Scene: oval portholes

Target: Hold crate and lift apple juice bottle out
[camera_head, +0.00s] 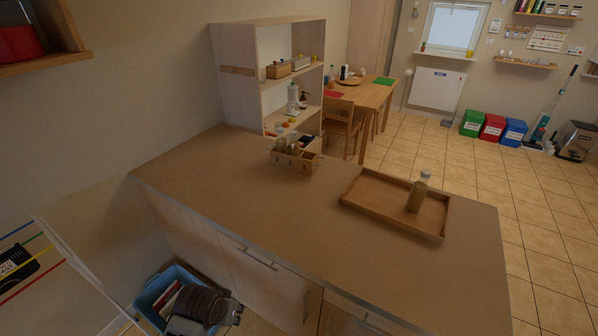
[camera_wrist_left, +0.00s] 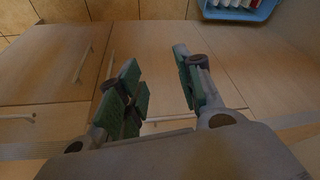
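A small wooden crate (camera_head: 296,163) with compartments stands on the counter near its back left edge in the head view. Several bottles (camera_head: 287,146) stand in it, partly hidden by its front wall. A bottle with yellowish-brown contents (camera_head: 418,192) stands upright in a wooden tray on the right. No label is readable, so I cannot tell which bottle is apple juice. My left gripper (camera_head: 234,312) is low in front of the counter, well away from the crate. In the left wrist view its green-padded fingers (camera_wrist_left: 160,90) are spread with nothing between them. My right gripper is not visible.
The wooden tray (camera_head: 365,207) lies on the right part of the counter (camera_head: 260,210); the counter between crate and tray is clear. A blue basket (camera_head: 150,299) with things in it is on the floor beside my left gripper. Cabinet doors (camera_wrist_left: 60,60) face the gripper.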

